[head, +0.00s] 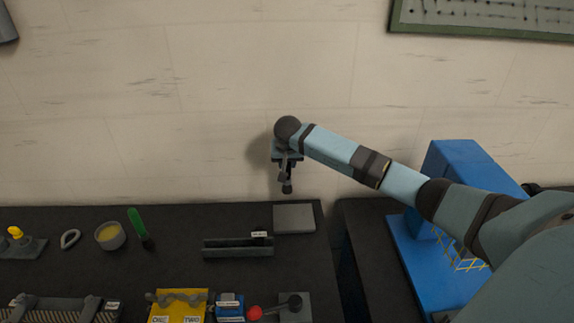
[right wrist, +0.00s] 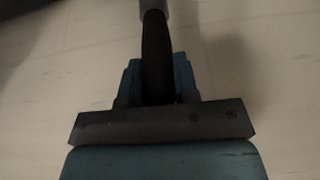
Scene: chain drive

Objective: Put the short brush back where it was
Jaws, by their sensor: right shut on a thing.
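My right gripper (head: 287,158) is raised in front of the wall, above the back edge of the black bench. It is shut on a dark, short-handled tool (head: 287,186), which hangs down below it and may be the short brush. In the right wrist view, the tool's black handle (right wrist: 157,55) stands between the fingers (right wrist: 157,88), with a grey part at its far end. Its tip is cut off there. A green-handled tool with a dark end (head: 138,224) lies on the bench. My left gripper is not in view.
A grey flat plate (head: 294,218) and a long dark labelled holder (head: 238,248) are on the bench below the gripper. A cup with yellow contents (head: 110,236) is further left. A blue machine (head: 465,170) stands at the right, across a gap.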

